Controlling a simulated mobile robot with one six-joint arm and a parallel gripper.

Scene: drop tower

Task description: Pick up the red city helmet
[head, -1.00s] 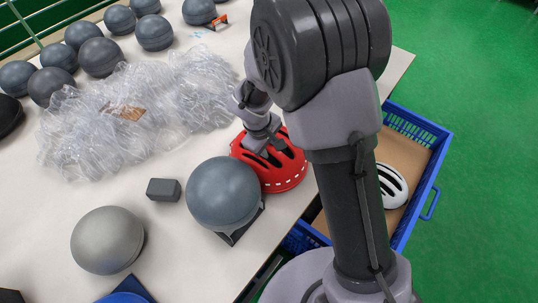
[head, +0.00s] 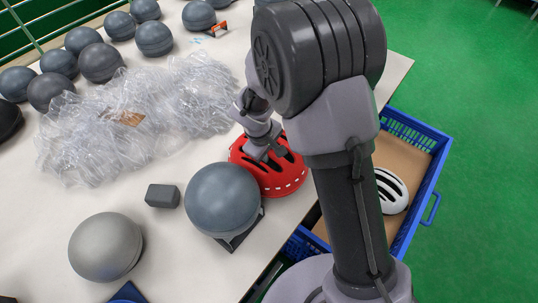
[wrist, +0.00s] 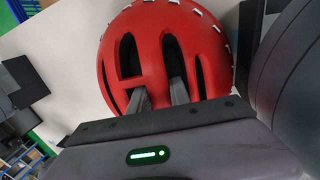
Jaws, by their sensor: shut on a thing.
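The red city helmet (head: 270,172) sits on the table near its right edge, with black vents and a row of white marks along its rim. It also shows in the wrist view (wrist: 160,58), filling the top middle. My gripper (wrist: 160,97) is over the helmet, its two fingers reaching into the vents. It is shut on the helmet, on the shell between the vents. In the head view my gripper (head: 266,150) touches the helmet's top; my arm hides part of its right side.
A dark grey ball-shaped headform (head: 222,198) on a stand is close in front of the helmet. A silver dome (head: 106,246) and a small grey block (head: 162,195) lie left. Crumpled clear plastic (head: 135,115) lies behind. A blue crate (head: 425,205) with a white helmet (head: 391,190) stands right.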

